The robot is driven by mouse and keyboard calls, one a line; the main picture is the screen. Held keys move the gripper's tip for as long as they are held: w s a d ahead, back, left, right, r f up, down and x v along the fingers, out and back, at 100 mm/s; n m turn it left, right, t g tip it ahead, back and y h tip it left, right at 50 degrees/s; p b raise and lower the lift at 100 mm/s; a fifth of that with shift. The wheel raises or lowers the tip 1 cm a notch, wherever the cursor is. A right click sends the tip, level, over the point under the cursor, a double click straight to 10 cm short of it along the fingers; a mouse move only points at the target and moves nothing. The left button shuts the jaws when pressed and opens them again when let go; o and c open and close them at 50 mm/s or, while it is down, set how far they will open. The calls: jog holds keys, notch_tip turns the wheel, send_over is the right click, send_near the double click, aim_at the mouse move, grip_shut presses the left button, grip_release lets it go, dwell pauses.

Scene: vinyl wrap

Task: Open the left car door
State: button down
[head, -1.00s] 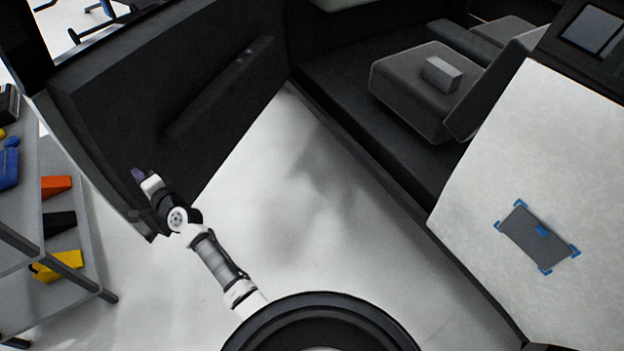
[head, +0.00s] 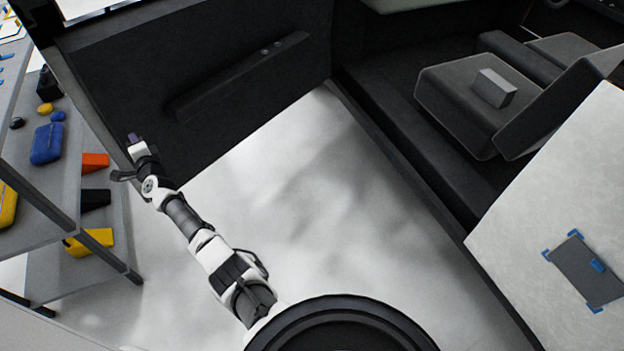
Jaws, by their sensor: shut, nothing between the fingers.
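The left car door (head: 240,120) stands wide open at the upper left, its dark inner panel facing me. A long armrest (head: 240,78) runs across that panel. The car's dark interior with its seats (head: 470,100) shows to the right, with a wide gap of floor between door edge and sill. My arm reaches up and left, and my gripper (head: 134,140) is at the door's lower left, by its free edge. It is shut and empty. Whether it touches the door I cannot tell.
A grey shelf rack (head: 62,190) with coloured tools stands at the left, close to my gripper and the door's edge. White floor (head: 290,200) is clear between door and car. A white body panel (head: 560,190) with a grey rectangle (head: 588,270) in blue corner marks is at right.

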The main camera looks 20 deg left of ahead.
jog(key=shift+w+a, duration=0.15)
jog(key=shift+a, duration=0.35)
